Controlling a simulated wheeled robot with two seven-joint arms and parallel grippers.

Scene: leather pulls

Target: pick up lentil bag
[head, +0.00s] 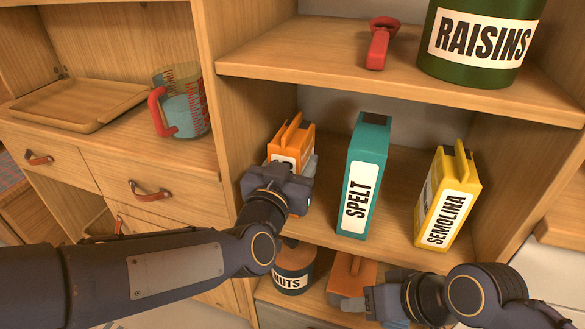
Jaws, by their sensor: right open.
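An orange bag (297,138) with a folded top stands on the middle shelf at the left. Its white label is mostly hidden behind my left gripper (285,172), so I cannot read its name. My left gripper is right in front of the bag; its fingers are too hidden to tell open from shut. A brown-orange bag or box (352,272) stands on the lower shelf, with no readable label. My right gripper (358,303) is open, low in front of it. No label reading lentil is visible.
A teal spelt box (367,165) and a yellow semolina bag (450,195) stand on the middle shelf (400,215). A nuts jar (293,268) is below. A raisins tin (480,65) and a red tool (380,45) are above. A measuring jug (185,100) and wooden tray (80,103) are left.

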